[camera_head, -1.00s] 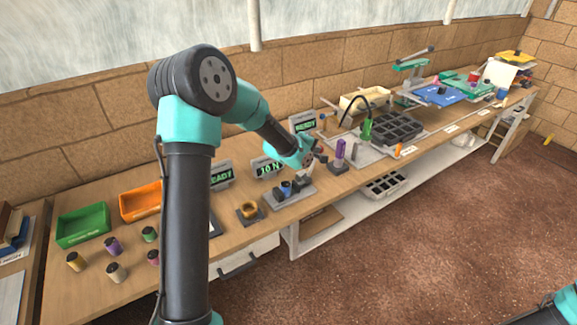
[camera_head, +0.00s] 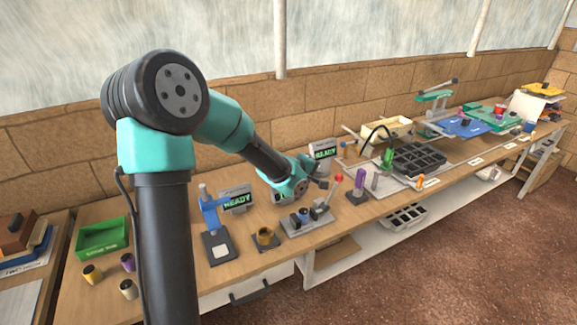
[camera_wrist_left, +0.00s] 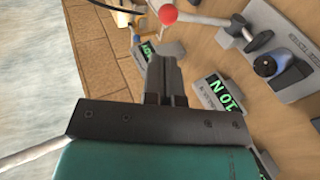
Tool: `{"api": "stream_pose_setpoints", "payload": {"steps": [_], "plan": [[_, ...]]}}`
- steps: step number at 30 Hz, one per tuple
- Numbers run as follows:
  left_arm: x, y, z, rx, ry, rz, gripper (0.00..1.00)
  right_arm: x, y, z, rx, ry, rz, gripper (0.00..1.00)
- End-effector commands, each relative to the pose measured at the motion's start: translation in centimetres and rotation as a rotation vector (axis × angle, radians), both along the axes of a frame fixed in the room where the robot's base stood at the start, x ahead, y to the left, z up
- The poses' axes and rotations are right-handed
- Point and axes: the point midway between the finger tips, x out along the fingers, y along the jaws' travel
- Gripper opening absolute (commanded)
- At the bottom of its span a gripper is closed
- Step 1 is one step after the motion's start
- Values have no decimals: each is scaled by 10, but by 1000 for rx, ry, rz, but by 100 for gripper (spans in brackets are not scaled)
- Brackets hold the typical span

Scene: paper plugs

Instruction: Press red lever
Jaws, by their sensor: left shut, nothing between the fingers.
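The red lever is a grey handle with a red ball knob (camera_head: 338,178), rising from a grey press base (camera_head: 306,222) on the bench. In the left wrist view the red knob (camera_wrist_left: 168,14) is at the top edge, its grey rod running right to a pivot. My left gripper (camera_head: 322,172) is just left of the knob in the head view, apart from it. Its fingers (camera_wrist_left: 164,62) are together and empty in the left wrist view. A round blue-rimmed part (camera_wrist_left: 266,66) sits on the press base. My right gripper is out of view.
A 10 N display (camera_wrist_left: 219,97) stands beside the press. A READY display (camera_head: 322,150) is behind my gripper, and a blue stand (camera_head: 213,217) is to the left. A purple plug (camera_head: 360,180) stands close to the lever's right. A brass ring (camera_head: 266,238) sits in front.

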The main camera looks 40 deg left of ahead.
Motion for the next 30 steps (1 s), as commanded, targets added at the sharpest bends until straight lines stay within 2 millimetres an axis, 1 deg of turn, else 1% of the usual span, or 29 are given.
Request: {"api": "stream_pose_setpoints", "payload": {"steps": [3,21,25,30], "plan": [[-16,4,12,1,-3,1,0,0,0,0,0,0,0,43],[-90,25,62,2,-2,2,0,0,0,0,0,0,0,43],[-101,27,69,1,-1,2,0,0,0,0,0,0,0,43],[-106,28,73,0,0,0,0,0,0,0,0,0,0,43]]}}
